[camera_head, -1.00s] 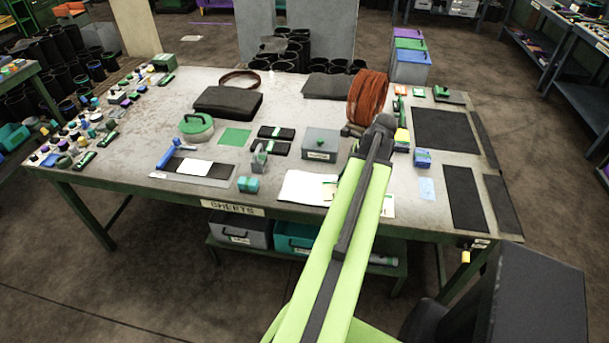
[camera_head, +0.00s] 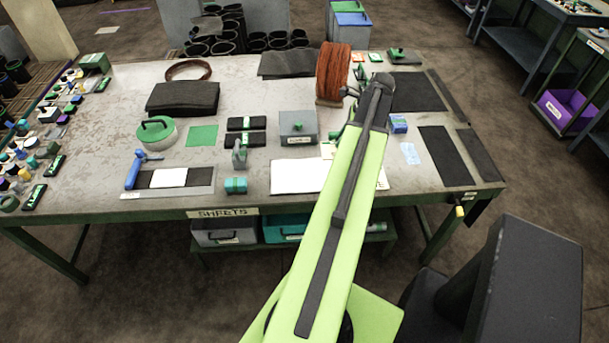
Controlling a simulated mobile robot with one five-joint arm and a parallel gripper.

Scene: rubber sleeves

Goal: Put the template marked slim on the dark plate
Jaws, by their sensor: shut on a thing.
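My arm reaches over the right half of the bench, its dark wrist end (camera_head: 381,84) near the big brown roll. My gripper's jaws are hidden behind the arm, and so is anything in them. No marking reading slim is legible, so I cannot pick out the template. Several dark flat pieces lie on the right side: a wide one (camera_head: 418,93) at the back, one nearer the front (camera_head: 446,157), and narrow strips along the right edge (camera_head: 480,154). I cannot tell which is the dark plate.
The brown roll (camera_head: 333,74) stands beside the wrist. A blue block (camera_head: 397,124) lies right of my arm. A grey box (camera_head: 298,127), a white sheet (camera_head: 295,177) and a teal block (camera_head: 236,185) lie left of it. The bench's left end is crowded with small items.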

